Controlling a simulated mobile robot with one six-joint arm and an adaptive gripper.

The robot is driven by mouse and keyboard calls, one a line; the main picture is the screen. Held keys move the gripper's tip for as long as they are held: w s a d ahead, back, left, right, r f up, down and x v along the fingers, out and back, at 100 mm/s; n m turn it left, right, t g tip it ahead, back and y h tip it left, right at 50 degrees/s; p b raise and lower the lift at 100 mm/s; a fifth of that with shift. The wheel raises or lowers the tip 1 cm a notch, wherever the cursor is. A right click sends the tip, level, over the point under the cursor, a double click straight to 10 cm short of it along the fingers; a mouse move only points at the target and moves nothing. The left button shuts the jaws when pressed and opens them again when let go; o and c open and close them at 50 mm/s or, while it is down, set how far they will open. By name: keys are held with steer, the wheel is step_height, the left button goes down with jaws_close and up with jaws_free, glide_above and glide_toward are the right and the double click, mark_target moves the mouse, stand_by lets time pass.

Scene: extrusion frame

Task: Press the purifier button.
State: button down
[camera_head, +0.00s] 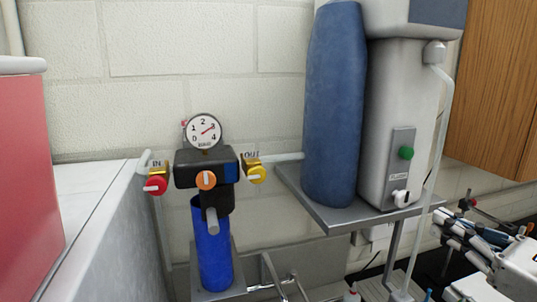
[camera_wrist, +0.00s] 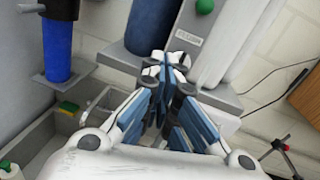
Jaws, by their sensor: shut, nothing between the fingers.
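The purifier (camera_head: 386,110) is a tall light-grey unit on a grey shelf at the right of the head view. A round green button (camera_head: 406,152) sits on the grey panel of its front, above a small label and a white spout (camera_head: 400,198). In the wrist view the green button (camera_wrist: 205,6) shows at the top edge, above the label. My gripper (camera_head: 440,220) is at the lower right of the head view, below and to the right of the button and apart from it. In the wrist view my gripper (camera_wrist: 168,68) is shut and empty, and its fingers hide part of the spout area.
A blue cylinder (camera_head: 335,110) stands left of the purifier on the shelf (camera_head: 330,215). A pale tube hangs down the purifier's right side. A gauge (camera_head: 204,131) with valves and a blue filter (camera_head: 211,250) is further left. A wooden cabinet (camera_head: 500,85) hangs at the right.

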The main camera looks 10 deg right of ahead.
steer(key=s+d+r+m+t+h, duration=0.2)
steer(key=s+d+r, duration=0.1)
steer(key=shift+d+r+m, duration=0.1)
steer(key=shift+d+m, duration=0.15)
steer(key=shift+m, duration=0.15)
steer(key=shift+w, duration=0.1)
steer(key=p, duration=0.2)
glide_toward(407, 153)
steer(key=w, duration=0.2)
steer(key=w+f, duration=0.1)
steer(key=w, duration=0.1)
steer(key=w+f, duration=0.1)
steer(key=w, duration=0.1)
steer(key=shift+d+f, duration=0.15)
steer(key=shift+w, duration=0.5)
